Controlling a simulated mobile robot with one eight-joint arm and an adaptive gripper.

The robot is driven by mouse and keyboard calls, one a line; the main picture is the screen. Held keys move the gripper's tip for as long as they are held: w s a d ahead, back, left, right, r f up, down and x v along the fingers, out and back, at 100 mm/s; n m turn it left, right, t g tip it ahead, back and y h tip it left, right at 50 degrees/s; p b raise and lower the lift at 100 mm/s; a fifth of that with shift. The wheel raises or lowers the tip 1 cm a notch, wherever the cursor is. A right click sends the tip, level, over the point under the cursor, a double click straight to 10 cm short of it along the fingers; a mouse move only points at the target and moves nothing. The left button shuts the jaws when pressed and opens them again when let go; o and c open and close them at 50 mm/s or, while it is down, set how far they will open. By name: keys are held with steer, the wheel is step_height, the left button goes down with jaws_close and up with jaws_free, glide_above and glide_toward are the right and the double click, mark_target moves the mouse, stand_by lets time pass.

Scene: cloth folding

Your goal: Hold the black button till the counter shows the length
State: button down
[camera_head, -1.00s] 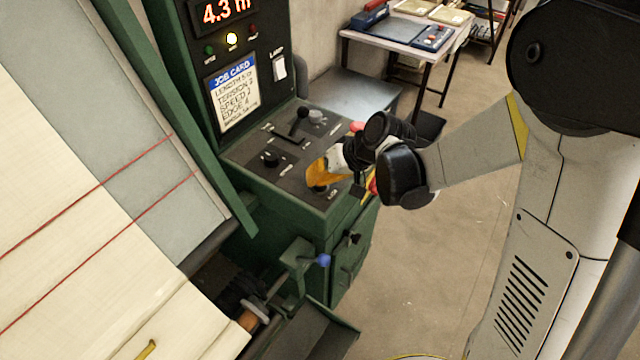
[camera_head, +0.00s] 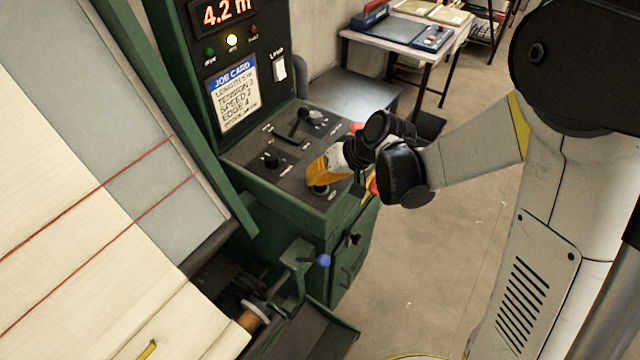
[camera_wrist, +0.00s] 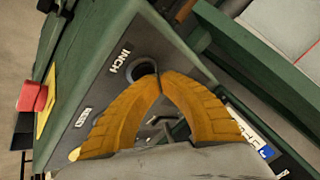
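The red counter (camera_head: 223,13) at the top of the green machine reads 4.2 m. The job card (camera_head: 233,92) below it has a LENGTH line whose figure is too blurred to read surely. The black button (camera_head: 319,190) sits on the sloping panel near its front edge; the wrist view shows the black button (camera_wrist: 144,71) beside the word INCH. My gripper (camera_head: 315,183) has orange fingers with their tips together, nothing between them. In the wrist view my gripper (camera_wrist: 160,76) overlaps the button's edge, partly hiding it. I cannot tell how far the button is pressed.
The panel (camera_head: 246,156) also carries a black knob (camera_head: 270,160) and a lever (camera_head: 302,118). A red button (camera_wrist: 32,96) on a yellow plate is at the panel's side. A pale lamp (camera_head: 232,40) is lit below the counter. Cream cloth (camera_head: 80,260) fills the left.

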steer(key=shift+r+p, duration=0.3)
steer(key=shift+r, duration=0.3)
steer(key=shift+r, duration=0.1)
step_height(320, 180, up, 5)
steer(key=p, duration=0.3)
steer(key=shift+p, duration=0.35)
steer(key=s+d+r+m+t+h+b, duration=0.2)
steer(key=s+d+h+b, duration=0.4)
steer(key=s+d, duration=1)
step_height(320, 180, up, 2)
steer(key=shift+s+d+r+m+t+b, duration=0.1)
steer(key=shift+s+d+m+t+b, duration=0.3)
steer(key=shift+s+t+b, duration=0.5)
